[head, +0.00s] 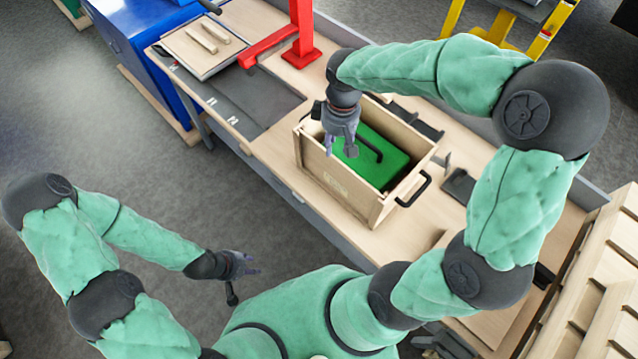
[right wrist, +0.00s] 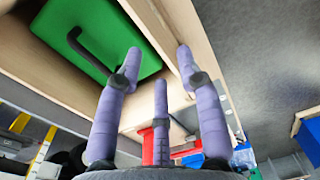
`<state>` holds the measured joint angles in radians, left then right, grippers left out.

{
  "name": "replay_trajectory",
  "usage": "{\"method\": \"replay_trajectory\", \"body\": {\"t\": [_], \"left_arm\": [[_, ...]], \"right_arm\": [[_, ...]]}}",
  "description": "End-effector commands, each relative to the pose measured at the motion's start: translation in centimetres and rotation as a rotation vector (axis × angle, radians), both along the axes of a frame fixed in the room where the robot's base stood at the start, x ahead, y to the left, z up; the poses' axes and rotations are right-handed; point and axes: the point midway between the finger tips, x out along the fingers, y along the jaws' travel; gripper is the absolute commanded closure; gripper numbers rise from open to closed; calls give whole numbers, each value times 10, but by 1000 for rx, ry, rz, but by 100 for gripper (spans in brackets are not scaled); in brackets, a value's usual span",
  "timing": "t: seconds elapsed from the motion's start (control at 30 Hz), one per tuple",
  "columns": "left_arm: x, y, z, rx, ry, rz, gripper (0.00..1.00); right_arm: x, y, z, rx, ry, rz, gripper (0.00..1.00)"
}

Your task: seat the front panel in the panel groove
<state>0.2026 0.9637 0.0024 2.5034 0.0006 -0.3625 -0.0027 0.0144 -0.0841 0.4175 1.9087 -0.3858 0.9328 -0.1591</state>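The wooden crate (head: 425,158) stands on the workbench. Its front panel (head: 336,184), pale wood with a small printed mark, is on the side facing me and appears upright between the crate's ends. I cannot tell whether its lower edge is fully down in the groove, which is hidden. My right gripper (head: 342,142) is over the panel's top edge, fingers pointing down. In the right wrist view its purple fingers (right wrist: 158,62) are spread, with a wooden wall edge (right wrist: 160,38) running between them; I see no clear grip. My left gripper (head: 243,265) hangs away from the bench, its fingers too small to judge.
A green case (head: 378,160) with a black handle lies inside the crate. A red stand (head: 300,50), a board with wooden strips (head: 196,45) and a dark mat (head: 235,105) are farther left on the bench. Wooden racks (head: 605,270) stand at the right.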

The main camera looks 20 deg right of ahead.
Motion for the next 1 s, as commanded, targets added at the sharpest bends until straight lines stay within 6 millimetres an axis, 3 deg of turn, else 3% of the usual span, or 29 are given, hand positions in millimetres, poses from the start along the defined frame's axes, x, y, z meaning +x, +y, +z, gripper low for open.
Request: {"method": "replay_trajectory", "body": {"t": [0.27,0.6,0.8,1.0], "left_arm": [[0,0,0,0,0,0,60],[0,0,0,0,0,0,60],[0,0,0,0,0,0,60],[0,0,0,0,0,0,60]], "right_arm": [[-2,53,-106,149,31,-87,63],[-44,108,-222,287,65,-305,63],[-83,127,-274,312,81,-456,63],[-112,134,-301,306,84,-554,63]]}}
